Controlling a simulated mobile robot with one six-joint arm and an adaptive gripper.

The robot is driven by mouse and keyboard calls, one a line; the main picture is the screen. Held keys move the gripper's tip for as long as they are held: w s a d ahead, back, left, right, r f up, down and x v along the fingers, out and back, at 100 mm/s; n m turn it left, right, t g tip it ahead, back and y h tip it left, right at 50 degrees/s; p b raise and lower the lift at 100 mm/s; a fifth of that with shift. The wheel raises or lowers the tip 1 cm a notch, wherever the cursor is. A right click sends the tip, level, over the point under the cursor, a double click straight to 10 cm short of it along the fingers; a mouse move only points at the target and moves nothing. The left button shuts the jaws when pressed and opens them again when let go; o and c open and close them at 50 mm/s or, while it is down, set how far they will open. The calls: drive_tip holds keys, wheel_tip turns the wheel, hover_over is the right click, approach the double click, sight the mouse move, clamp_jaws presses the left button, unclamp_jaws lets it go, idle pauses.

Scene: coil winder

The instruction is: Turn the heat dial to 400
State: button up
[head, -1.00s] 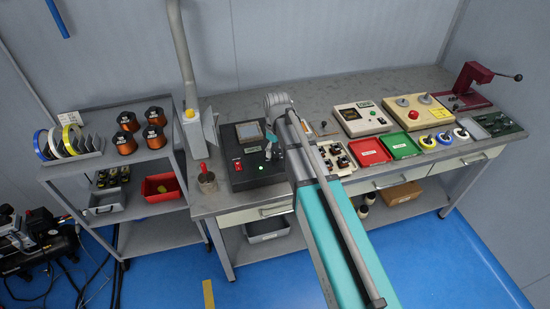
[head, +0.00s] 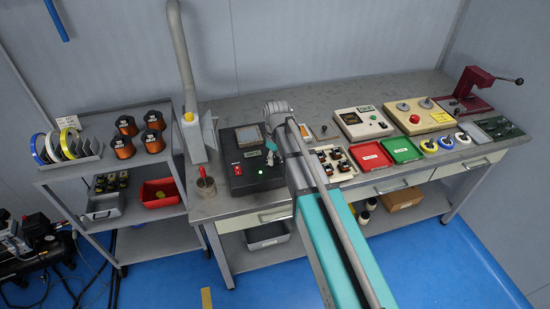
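A black control box (head: 240,182) stands at the left front of the bench, with a red switch (head: 237,170), a small lit green lamp (head: 259,169) and a square top plate (head: 249,136). I cannot make out the heat dial or its setting; my arm covers the box's right side.
A pot with a red-handled tool (head: 204,183) and a grey duct (head: 184,60) stand left of the box. To the right are a component tray (head: 332,163), a red tray (head: 371,156), a green tray (head: 402,149) and a cream instrument (head: 362,123).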

clamp_jaws()
drive_tip(key=shift+m, duration=0.4)
drive_tip(key=m, duration=0.3)
drive_tip(key=shift+m, duration=2.5)
drive_tip(key=shift+s, duration=0.1)
drive_tip(key=o, duration=0.6)
unclamp_jaws()
